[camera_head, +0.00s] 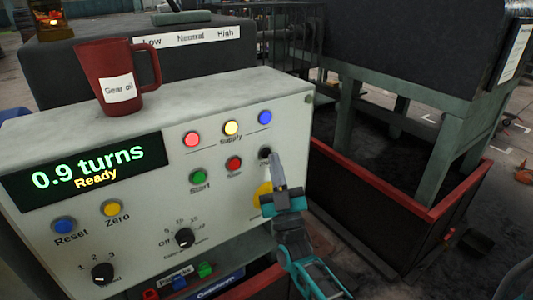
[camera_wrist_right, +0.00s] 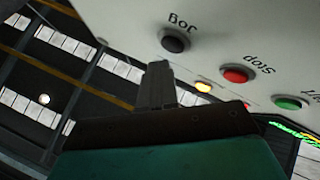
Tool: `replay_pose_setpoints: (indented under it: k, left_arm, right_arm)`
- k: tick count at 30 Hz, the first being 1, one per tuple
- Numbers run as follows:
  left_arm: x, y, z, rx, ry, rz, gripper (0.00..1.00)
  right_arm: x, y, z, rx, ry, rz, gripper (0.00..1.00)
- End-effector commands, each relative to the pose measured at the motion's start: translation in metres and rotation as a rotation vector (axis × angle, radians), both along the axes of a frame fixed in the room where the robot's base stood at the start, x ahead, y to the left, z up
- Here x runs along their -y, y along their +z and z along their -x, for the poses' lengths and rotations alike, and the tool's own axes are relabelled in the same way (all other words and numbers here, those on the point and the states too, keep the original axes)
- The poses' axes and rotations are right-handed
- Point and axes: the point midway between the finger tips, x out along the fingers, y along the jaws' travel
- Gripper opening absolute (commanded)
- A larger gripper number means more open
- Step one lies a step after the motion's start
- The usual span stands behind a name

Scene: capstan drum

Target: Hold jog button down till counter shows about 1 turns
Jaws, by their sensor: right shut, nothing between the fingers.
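The control panel (camera_head: 150,185) has a display (camera_head: 85,170) reading "0.9 turns" in green, with "Ready" in yellow below. In the right wrist view the fingertips (camera_wrist_right: 160,68) show just short of the button in the picture. I cannot tell whether they touch it. My left gripper is not in view.
The red stop button (camera_head: 234,163) and green start button (camera_head: 198,177) are left of the jog button. A red mug (camera_head: 115,78) labelled "Gear oil" stands on top of the panel. A red-edged bin (camera_head: 385,225) is to the right.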

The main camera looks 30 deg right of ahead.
Motion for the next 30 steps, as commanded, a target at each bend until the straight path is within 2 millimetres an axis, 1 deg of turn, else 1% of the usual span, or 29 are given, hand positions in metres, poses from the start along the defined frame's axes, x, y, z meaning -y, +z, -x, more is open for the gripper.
replay_pose_setpoints:
  k: [11,19,30]
  left_arm:
    - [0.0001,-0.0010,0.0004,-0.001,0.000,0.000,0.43]
    - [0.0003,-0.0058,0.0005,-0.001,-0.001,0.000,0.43]
    - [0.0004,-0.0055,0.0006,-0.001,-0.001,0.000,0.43]
  right_arm:
    - [0.0000,-0.0002,-0.0007,0.000,0.000,0.000,0.00]
    - [-0.0006,-0.0005,-0.0087,0.000,0.000,0.000,0.00]
    - [-0.0007,-0.0001,-0.0090,0.000,0.000,0.000,0.00]
